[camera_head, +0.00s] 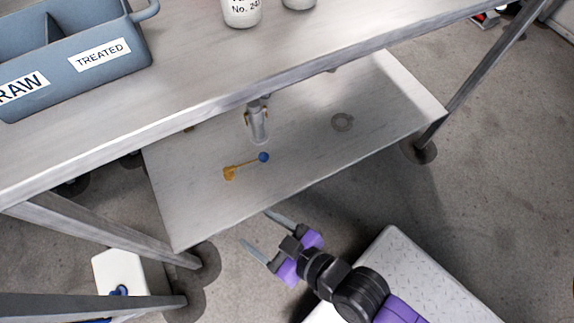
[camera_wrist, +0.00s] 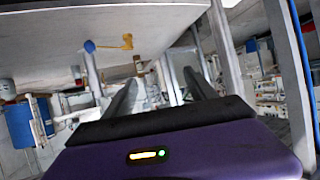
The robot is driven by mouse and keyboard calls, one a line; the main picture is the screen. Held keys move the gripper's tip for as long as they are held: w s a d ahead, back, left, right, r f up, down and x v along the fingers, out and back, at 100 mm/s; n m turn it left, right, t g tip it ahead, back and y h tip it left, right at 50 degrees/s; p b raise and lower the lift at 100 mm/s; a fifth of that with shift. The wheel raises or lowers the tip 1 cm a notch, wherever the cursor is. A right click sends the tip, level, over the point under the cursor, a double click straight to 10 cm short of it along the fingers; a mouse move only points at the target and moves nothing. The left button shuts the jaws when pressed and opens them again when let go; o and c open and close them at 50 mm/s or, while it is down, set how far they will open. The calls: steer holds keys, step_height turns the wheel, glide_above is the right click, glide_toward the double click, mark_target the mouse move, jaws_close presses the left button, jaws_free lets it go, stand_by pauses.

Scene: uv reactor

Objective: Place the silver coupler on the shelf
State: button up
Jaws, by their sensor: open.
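The silver coupler (camera_head: 257,125), a metal cylinder with brass-coloured side levers, stands on the grey lower shelf (camera_head: 200,205) under the table. Its top is close under the tabletop's front edge. My gripper (camera_head: 264,230) is open and empty, just in front of the lower shelf's front edge, with its fingers pointing toward the shelf. In the wrist view, both fingers (camera_wrist: 163,92) are apart with nothing between them. A small silver and brass thing beyond them may be the coupler, but it is too small to tell.
A yellow piece with a blue ball-ended rod (camera_head: 240,167) lies on the lower shelf before the coupler. The tabletop (camera_head: 200,95) overhangs the shelf. A blue-grey bin (camera_head: 90,75) and white bottles (camera_head: 241,12) stand on top.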

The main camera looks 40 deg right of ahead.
steer(key=s+d+r+m+t+h, duration=0.1)
steer(key=s+d+r+t+h, duration=0.1)
steer(key=s+d+r, duration=0.9)
step_height(320, 180, up, 3)
steer(key=shift+s+f, duration=0.1)
steer(key=shift+s, duration=0.8)
step_height(320, 180, up, 26)
steer(key=p, duration=2.6)
steer(key=shift+r, duration=0.25)
